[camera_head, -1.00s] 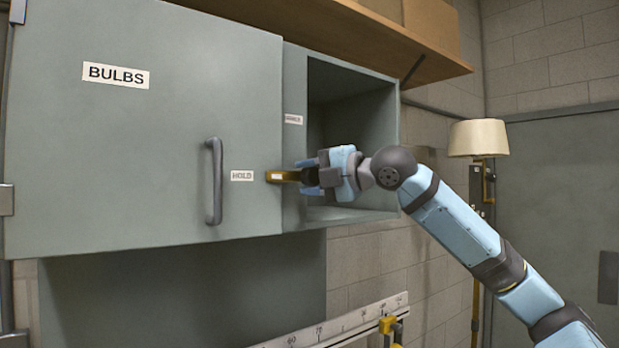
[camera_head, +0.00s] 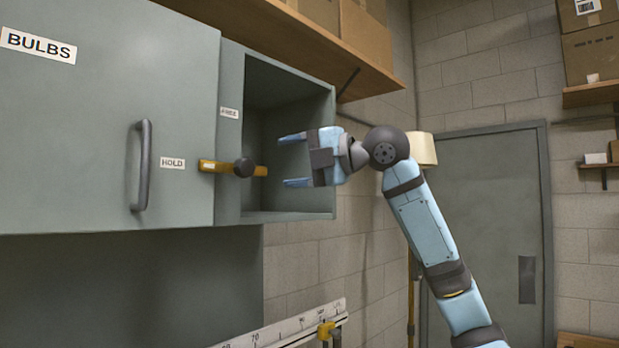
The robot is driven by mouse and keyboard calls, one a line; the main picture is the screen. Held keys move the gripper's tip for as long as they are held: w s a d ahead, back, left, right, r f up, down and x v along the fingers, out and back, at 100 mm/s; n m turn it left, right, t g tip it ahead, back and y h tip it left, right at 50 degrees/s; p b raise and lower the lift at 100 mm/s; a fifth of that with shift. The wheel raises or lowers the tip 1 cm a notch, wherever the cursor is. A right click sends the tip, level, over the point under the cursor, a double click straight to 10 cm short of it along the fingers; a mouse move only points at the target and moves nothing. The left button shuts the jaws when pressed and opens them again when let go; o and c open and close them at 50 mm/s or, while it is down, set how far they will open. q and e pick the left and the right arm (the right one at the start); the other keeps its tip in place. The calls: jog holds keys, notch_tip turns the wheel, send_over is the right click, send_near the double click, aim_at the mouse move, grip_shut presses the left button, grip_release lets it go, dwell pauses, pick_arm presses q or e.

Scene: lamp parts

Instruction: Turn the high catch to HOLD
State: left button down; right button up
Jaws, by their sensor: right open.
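The high catch (camera_head: 222,169) is a yellow bar on a dark round pivot knob (camera_head: 244,168), fixed at the edge between the cabinet door and the open compartment. The bar lies about level, its left end across the door edge beside the HOLD label (camera_head: 172,163). A second small label (camera_head: 229,113), hard to read, sits above the catch on the frame. My right gripper (camera_head: 289,160) is open and empty, to the right of the catch and apart from it, in front of the open compartment. My left gripper is not in view.
The grey cabinet door (camera_head: 90,130) marked BULBS is shut and has a dark handle (camera_head: 141,166). A wooden shelf (camera_head: 300,45) with boxes hangs above. A yellow-clamped ruler rail (camera_head: 290,328) runs below. A lamp (camera_head: 423,150) stands behind my right arm.

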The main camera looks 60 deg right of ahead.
jog(key=s, duration=0.3)
jog(key=shift+s+d+r+b, duration=0.15)
jog(key=shift+s+d+b, duration=0.05)
jog(key=shift+d+b, duration=0.1)
jog(key=shift+w, duration=0.1)
